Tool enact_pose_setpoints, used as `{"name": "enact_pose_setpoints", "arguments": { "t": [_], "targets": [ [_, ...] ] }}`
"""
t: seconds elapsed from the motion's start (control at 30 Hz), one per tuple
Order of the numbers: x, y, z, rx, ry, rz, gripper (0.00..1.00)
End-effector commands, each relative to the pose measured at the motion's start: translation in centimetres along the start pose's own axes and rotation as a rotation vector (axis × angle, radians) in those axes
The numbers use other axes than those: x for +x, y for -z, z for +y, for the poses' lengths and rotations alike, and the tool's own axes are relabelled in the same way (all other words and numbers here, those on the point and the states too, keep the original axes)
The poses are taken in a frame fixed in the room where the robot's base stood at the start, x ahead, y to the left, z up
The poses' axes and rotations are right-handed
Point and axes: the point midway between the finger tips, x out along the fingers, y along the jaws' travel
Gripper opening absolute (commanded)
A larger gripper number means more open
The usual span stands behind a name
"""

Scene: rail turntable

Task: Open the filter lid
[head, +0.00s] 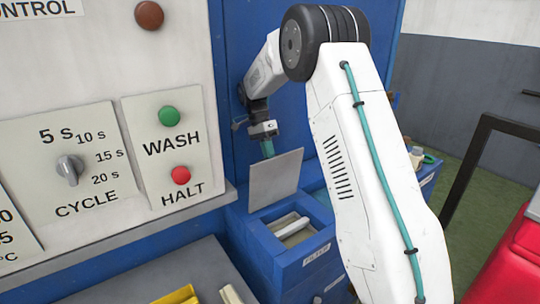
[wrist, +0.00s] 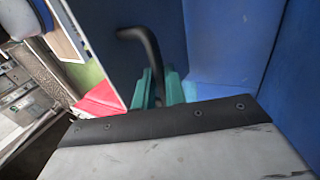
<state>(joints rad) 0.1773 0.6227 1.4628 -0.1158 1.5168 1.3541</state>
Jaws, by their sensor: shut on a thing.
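The filter lid (head: 275,178) stands raised, nearly upright, at the back of the filter box (head: 291,268) in the head view. Its pale grey inner face is toward me, and the box mouth below it is open. My gripper (head: 267,148) is at the lid's top edge; its teal fingers pass partly behind the lid. In the wrist view my gripper (wrist: 160,88) is shut on a black bent handle (wrist: 142,48), which rises between the teal fingers. The exact contact is hidden. A white cylinder (head: 290,224) lies inside the open box.
The control panel (head: 160,140) with its knob and buttons is on the left. A blue wall (head: 228,100) stands close behind my gripper. A grey bench top (head: 150,275) with a yellow item (head: 178,296) is in front. A red object (head: 510,260) is at right.

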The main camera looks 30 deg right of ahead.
Motion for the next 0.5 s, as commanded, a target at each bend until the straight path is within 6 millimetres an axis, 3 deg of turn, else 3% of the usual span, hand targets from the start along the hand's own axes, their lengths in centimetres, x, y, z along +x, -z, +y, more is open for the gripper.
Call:
{"name": "enact_pose_setpoints", "arguments": {
  "t": [0.03,0.07,0.1,0.13,0.5],
  "targets": [
    [0.20,0.08,-0.04,-0.001,-0.002,0.002,0.00],
    [0.19,0.06,-0.05,-0.001,-0.002,0.002,0.18],
    [0.18,0.02,-0.05,-0.001,-0.002,0.002,0.29],
    [0.16,-0.01,-0.05,-0.001,-0.002,0.002,0.34],
    [-0.46,-0.03,0.20,-0.001,0.001,0.000,0.34]
  ]
}}
